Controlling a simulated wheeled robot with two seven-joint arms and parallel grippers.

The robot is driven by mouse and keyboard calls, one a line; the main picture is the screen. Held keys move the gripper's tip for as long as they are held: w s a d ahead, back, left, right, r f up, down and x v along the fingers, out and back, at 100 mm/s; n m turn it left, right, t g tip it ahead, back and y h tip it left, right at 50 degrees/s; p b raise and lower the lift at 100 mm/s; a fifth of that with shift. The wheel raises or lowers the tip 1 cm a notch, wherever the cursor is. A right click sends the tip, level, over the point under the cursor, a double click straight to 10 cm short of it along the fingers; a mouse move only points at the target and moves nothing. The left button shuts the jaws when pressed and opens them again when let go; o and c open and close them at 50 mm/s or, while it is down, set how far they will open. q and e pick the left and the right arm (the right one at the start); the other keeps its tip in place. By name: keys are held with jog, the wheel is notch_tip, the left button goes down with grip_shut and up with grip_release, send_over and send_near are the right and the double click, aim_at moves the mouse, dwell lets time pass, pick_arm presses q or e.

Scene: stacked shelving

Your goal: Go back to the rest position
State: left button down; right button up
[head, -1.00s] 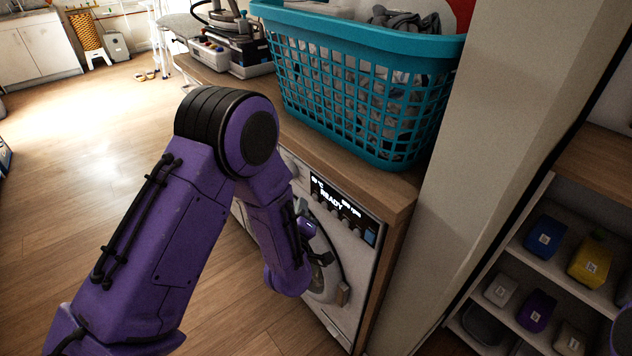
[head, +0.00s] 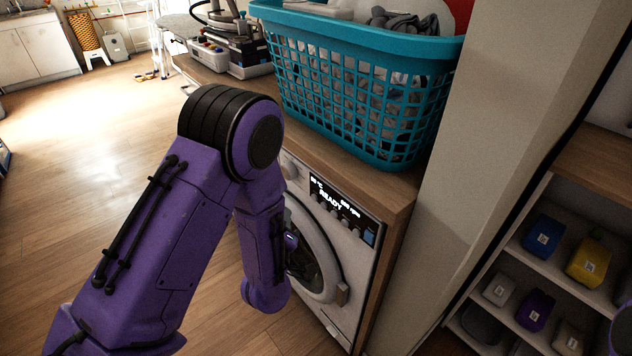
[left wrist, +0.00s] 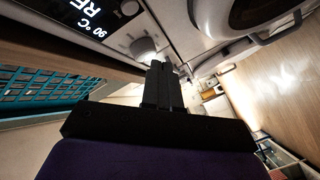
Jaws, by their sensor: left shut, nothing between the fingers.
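My left arm is purple and reaches in from the left of the head view, in front of the washing machine (head: 352,258). In that view my left gripper is mostly hidden behind my forearm. In the left wrist view my left gripper (left wrist: 161,68) shows its black fingers together, with nothing between them. The fingers point toward the machine's front near a round knob (left wrist: 143,47); I cannot tell whether they touch it. The machine's display reads READY, and its round door looks closed. My right gripper is not in view.
A teal laundry basket (head: 360,85) with clothes stands on the wooden counter (head: 385,186) above the machine. A beige wall post (head: 490,150) is to its right. The wooden floor (head: 90,150) at left is clear.

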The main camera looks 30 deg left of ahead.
pick_arm(q)
jog(key=s+d+f+m+g+h+p, duration=0.25)
jog(key=s+f+m+g, duration=0.45)
jog(key=f, duration=0.4)
jog(key=s+f+g+p, duration=0.1)
jog(key=s+f, duration=0.3)
jog(key=s, duration=0.6)
jog(key=s+f+g+p, duration=0.1)
jog(key=s+f+g, duration=0.3)
jog(key=s, duration=0.6)
jog(key=shift+a+m+g+h, duration=0.3)
jog(key=shift+h, duration=0.15)
